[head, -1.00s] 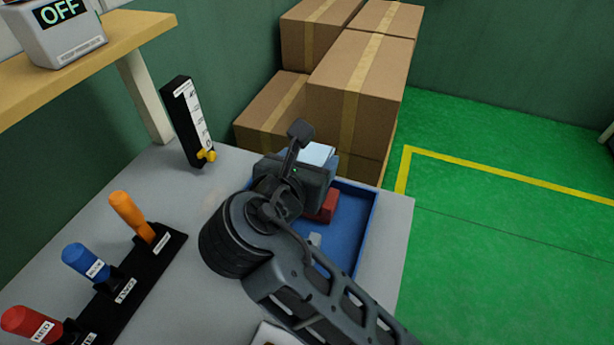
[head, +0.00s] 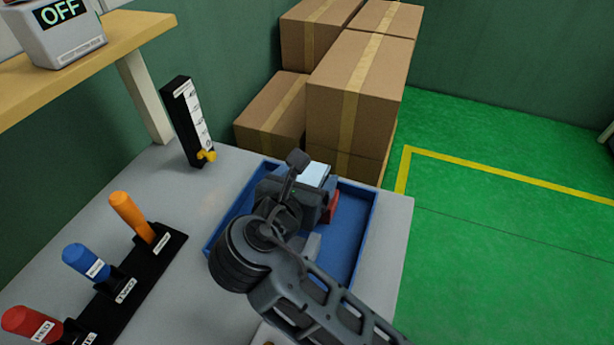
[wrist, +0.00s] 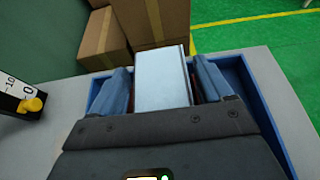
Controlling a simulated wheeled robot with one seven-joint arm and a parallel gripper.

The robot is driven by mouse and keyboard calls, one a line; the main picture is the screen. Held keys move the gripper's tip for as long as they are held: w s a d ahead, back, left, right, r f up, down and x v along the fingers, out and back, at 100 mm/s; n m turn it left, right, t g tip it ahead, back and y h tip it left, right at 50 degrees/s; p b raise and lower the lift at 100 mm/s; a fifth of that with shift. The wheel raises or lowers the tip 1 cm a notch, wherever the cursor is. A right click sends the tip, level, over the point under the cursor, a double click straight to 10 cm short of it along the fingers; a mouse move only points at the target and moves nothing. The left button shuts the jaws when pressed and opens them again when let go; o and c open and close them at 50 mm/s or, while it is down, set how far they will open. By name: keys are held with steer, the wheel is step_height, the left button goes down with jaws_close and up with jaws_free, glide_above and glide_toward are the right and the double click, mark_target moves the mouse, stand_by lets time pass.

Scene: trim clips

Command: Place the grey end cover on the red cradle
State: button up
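The grey end cover (head: 316,175), a pale block, sits between the fingers of my gripper (wrist: 163,85) and fills most of the space between them in the wrist view (wrist: 162,80). My gripper appears shut on it; the contact faces are not clearly seen. The red cradle (head: 333,207) is in the blue tray, mostly hidden behind my gripper in the head view. In the wrist view only thin red slivers show beside the cover. The cover is over or close to the cradle; I cannot tell whether they touch.
The blue tray (head: 366,215) has raised walls around the cradle. A small grey piece (head: 312,244) shows in it beside my arm. A black scale post (head: 188,120) and a rack with coloured handles (head: 128,290) stand left. Cardboard boxes (head: 355,95) stand behind the table.

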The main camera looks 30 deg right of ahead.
steer(key=shift+o, duration=0.7)
steer(key=shift+a+r, duration=0.1)
steer(key=shift+r, duration=0.1)
steer(key=v, duration=1.1)
steer(key=shift+s+a, duration=0.3)
steer(key=shift+s, duration=0.1)
